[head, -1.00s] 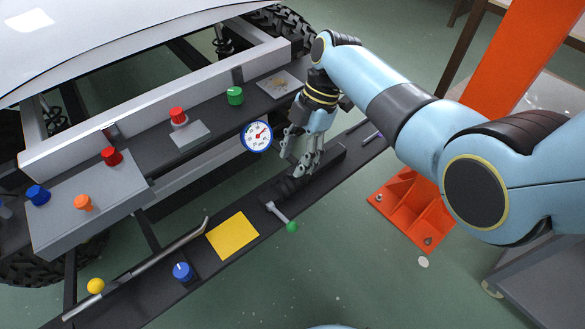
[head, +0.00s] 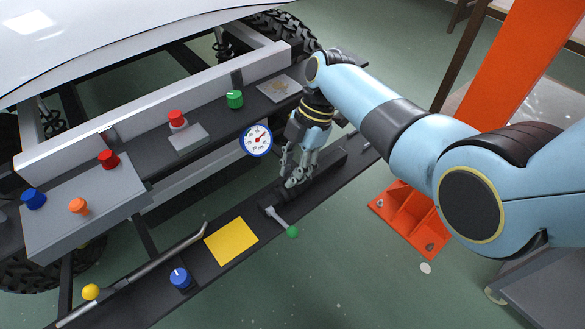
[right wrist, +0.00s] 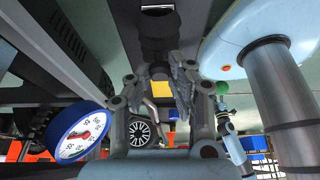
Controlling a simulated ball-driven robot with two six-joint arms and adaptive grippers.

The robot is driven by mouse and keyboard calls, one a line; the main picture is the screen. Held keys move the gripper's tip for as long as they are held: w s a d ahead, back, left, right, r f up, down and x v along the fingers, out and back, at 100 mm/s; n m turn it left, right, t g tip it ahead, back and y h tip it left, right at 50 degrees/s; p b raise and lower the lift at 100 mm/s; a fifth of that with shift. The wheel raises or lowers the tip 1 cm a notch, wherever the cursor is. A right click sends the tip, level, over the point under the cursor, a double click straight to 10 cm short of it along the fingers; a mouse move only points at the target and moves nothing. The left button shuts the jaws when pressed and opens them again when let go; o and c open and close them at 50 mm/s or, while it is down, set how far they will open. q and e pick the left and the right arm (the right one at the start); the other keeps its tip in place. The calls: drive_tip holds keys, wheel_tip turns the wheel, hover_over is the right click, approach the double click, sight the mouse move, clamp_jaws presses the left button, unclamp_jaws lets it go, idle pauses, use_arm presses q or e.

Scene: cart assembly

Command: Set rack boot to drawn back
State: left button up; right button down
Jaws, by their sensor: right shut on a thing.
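The rack boot (head: 283,197) is a dark sleeve on the black front rail (head: 352,150), just behind a lever with a green knob (head: 293,231). My right gripper (head: 293,184) reaches down onto it from above, its grey fingers closed around it. The fingers hide much of the boot, so its full length cannot be made out. In the right wrist view my right gripper (right wrist: 160,86) has its fingers close together on a dark piece of the boot (right wrist: 158,71). My left gripper is not in view.
A round blue-rimmed gauge (head: 257,139) sits close left of my right gripper. A yellow pad (head: 231,242), a blue knob (head: 180,278) and a long bar with a yellow ball (head: 91,292) lie along the rail. An orange post foot (head: 408,215) stands at right.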

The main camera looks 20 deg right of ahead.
drive_tip(key=shift+d, duration=0.1)
drive_tip(key=w+d+b, duration=0.1)
drive_tip(key=d, duration=0.2)
drive_tip(key=w+d, duration=0.1)
drive_tip(key=d, duration=0.3)
drive_tip(key=w+d+b, duration=0.1)
drive_tip(key=w+d, duration=0.1)
drive_tip(key=d, duration=0.2)
drive_tip(key=shift+f+b, duration=0.1)
drive_tip(key=shift+b, duration=0.25)
drive_tip(key=shift+d, duration=0.15)
drive_tip(key=c, duration=1.5)
unclamp_jaws()
drive_tip(key=shift+w, duration=0.1)
drive_tip(key=shift+c, duration=0.2)
drive_tip(key=o, duration=0.4)
drive_tip(key=shift+d, duration=0.1)
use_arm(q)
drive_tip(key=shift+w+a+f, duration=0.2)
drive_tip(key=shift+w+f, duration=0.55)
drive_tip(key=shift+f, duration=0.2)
use_arm(e)
drive_tip(key=v, duration=1.2)
